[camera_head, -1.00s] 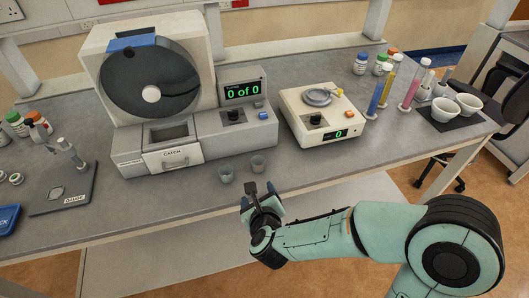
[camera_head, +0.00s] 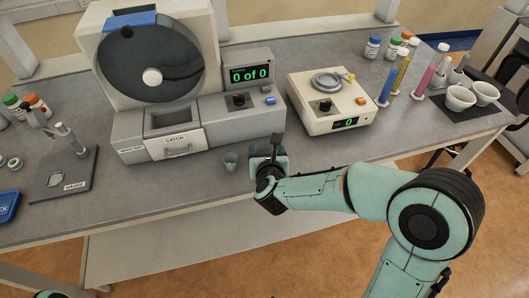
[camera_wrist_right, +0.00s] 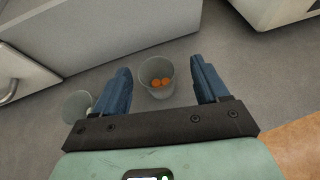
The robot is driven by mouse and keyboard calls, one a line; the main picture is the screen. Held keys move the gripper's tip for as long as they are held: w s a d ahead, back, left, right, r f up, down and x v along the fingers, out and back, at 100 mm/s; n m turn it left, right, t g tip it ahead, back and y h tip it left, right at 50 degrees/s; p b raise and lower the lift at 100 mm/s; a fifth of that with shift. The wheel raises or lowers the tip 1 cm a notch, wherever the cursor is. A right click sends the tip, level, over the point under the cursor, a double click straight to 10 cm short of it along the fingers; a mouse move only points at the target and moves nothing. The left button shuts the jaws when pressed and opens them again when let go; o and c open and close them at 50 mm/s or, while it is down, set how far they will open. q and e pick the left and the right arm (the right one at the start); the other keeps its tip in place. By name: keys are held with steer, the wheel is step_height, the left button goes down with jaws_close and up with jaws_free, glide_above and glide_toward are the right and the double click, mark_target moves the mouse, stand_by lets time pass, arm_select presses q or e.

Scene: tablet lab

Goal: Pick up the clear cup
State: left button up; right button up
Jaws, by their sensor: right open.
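Two small clear, greyish cups stand near the bench's front edge. In the right wrist view, one clear cup (camera_wrist_right: 155,91) stands between my right gripper's fingers, apart from both, with orange tablets inside. The other cup (camera_wrist_right: 77,104) is outside the left finger; its inside is partly hidden. It also shows in the head view (camera_head: 231,163), left of my right gripper (camera_head: 268,153). My right gripper is open and points down at the tablet cup, which it hides in the head view. My left gripper is not in view.
A counting machine (camera_head: 185,90) with a catch drawer (camera_head: 177,146) stands just behind the cups. A scale (camera_head: 331,102) is to the right. A gauge stand (camera_head: 60,170) is at left; tubes and mortars (camera_head: 459,98) are at right.

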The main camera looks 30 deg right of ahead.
mark_target(264, 146)
steer(key=x, duration=0.4)
steer(key=shift+w+a+f, duration=0.1)
steer(key=shift+a, duration=0.1)
steer(key=c, duration=0.8)
steer(key=shift+c, duration=0.2)
